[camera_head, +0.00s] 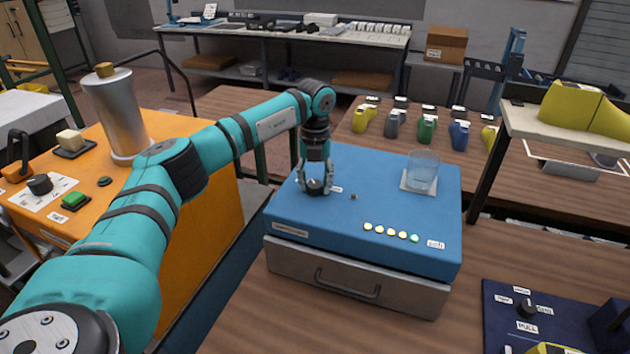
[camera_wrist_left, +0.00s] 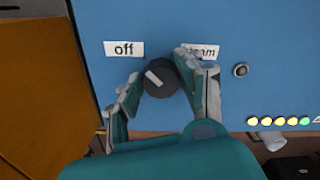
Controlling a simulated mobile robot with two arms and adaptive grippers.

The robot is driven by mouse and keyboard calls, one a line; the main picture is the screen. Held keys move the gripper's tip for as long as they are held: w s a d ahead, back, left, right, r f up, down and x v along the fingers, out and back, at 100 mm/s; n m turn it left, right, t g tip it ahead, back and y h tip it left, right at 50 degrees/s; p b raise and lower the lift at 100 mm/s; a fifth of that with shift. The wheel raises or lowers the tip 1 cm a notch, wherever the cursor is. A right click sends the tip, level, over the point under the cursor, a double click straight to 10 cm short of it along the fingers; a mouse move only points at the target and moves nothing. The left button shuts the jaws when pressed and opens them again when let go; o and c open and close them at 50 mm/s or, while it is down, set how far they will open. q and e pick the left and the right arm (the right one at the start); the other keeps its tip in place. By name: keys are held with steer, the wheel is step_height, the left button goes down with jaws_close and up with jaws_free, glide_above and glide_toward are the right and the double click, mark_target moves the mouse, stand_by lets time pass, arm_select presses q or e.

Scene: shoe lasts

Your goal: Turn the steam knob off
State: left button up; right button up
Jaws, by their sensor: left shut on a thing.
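The steam knob (camera_wrist_left: 160,78) is a round black dial with a white pointer mark, on top of the blue box (camera_head: 300,215). In the left wrist view its pointer tilts toward the upper left, on the side of the "off" label (camera_wrist_left: 124,48). The "steam" label (camera_wrist_left: 203,52) is on the right, partly covered by a finger. My left gripper (camera_wrist_left: 157,80) has its fingers on both sides of the knob, shut on it. My right gripper is not seen.
A glass (camera_head: 423,172) stands on the box's right side, near a row of small round lights (camera_head: 390,232). A drawer (camera_head: 350,285) is below. An orange cabinet (camera_head: 190,210) stands left. A dark blue panel (camera_head: 505,320) is at lower right.

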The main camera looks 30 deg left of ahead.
mark_target(315, 183)
arm_select(q)
steer(key=shift+r, duration=0.1)
steer(key=o, duration=1.2)
steer(key=shift+c, duration=0.2)
step_height(315, 183, up, 12)
